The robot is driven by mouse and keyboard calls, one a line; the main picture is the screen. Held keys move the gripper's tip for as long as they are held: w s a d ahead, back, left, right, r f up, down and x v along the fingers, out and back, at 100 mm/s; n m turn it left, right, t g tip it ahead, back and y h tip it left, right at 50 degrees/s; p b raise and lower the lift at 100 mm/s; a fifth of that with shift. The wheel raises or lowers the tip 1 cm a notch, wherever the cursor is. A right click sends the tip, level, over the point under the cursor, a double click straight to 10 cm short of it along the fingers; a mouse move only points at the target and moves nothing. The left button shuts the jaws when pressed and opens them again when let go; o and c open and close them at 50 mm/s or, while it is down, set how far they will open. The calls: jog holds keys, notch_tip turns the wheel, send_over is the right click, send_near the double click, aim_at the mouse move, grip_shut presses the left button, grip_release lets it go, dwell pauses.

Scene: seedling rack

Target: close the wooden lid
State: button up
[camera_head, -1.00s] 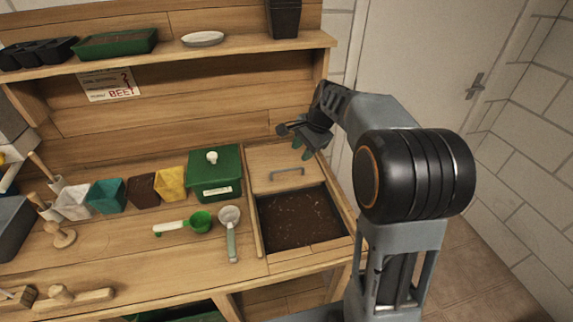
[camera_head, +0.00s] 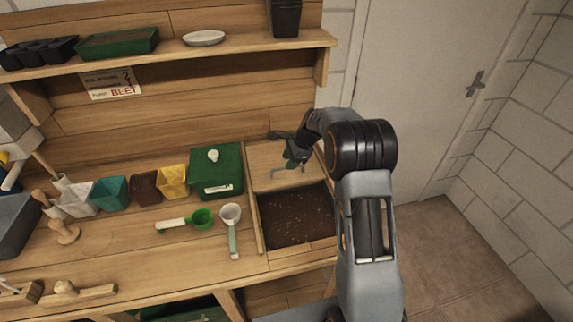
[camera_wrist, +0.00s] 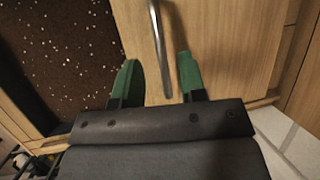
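The wooden lid (camera_head: 262,177) sits at the back of the soil bin, slid back so that the dark soil (camera_head: 297,217) in front is uncovered. Its metal bar handle (camera_head: 281,173) lies near the lid's front edge. In the wrist view the lid (camera_wrist: 221,40) fills the middle and right, and the handle (camera_wrist: 160,45) runs down between my green fingertips. My gripper (camera_head: 295,163) is over the lid at the handle. In the wrist view my gripper (camera_wrist: 158,82) is open, one finger on each side of the handle, with gaps showing.
A green box with a white knob (camera_head: 216,172) stands left of the lid. A green scoop (camera_head: 201,219) and a pale scoop (camera_head: 231,232) lie left of the soil bin. A shelf (camera_head: 240,41) runs above at the back.

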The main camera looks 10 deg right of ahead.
jog(key=shift+x, duration=1.5)
grip_shut()
